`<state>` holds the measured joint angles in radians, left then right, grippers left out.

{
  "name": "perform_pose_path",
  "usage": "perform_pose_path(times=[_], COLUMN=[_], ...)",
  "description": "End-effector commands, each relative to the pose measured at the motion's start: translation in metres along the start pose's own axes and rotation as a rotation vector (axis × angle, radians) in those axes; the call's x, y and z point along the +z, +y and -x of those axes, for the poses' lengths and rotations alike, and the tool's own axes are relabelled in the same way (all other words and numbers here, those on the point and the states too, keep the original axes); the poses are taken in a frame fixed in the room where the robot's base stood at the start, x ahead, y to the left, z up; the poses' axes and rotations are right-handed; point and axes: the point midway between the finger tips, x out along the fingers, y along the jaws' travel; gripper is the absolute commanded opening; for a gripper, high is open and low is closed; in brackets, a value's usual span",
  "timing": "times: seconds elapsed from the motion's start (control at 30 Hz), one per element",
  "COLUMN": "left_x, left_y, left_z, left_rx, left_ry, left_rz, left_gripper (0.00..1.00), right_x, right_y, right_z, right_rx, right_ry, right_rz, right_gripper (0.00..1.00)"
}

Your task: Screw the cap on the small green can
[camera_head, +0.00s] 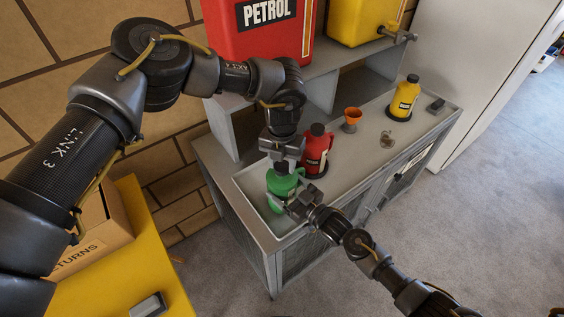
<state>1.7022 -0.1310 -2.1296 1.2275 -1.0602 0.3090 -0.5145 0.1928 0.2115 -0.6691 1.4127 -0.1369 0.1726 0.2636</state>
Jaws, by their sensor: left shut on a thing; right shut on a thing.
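The small green can (281,184) stands upright near the left end of the grey bench top. Its dark cap (281,168) is at the can's mouth, partly hidden by my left gripper. My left gripper (281,160) reaches down from above and is shut on the cap. My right gripper (289,203) comes in from the lower right and is shut on the green can's side. Whether the cap is seated on the thread cannot be told from here.
A red can (316,152) stands close behind the green one. A shelf (345,63) holds a large red petrol container (258,30). The bench's middle front is clear.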

Motion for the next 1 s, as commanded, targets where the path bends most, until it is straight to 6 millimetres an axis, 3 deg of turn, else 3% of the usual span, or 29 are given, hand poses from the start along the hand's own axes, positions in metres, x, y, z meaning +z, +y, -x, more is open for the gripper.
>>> perform_pose_path(times=[0.1,0.13,0.3,0.67,1.0], left_x=[-0.001,-0.001,-0.001,0.0,0.0], left_y=[0.001,0.001,0.001,0.001,0.001], left_z=[-0.001,-0.001,0.0,0.004,0.043], left_rx=[0.001,0.001,0.001,0.0,0.0], left_ry=[0.003,0.003,0.002,-0.001,-0.001], left_rz=[0.01,0.011,0.013,0.015,0.015], left_gripper=[0.14,0.42,0.63,0.63,0.63], right_x=[0.0,0.0,0.0,0.0,0.001], right_y=[0.002,0.002,0.002,0.001,0.001], right_z=[0.0,0.0,0.0,0.0,0.0], right_rx=[0.004,0.004,0.003,0.002,0.001], right_ry=[-0.001,-0.001,-0.001,-0.001,-0.001], right_rz=[-0.001,-0.001,0.0,0.0,0.001], right_gripper=[0.2,0.2,0.2,0.2,0.2])
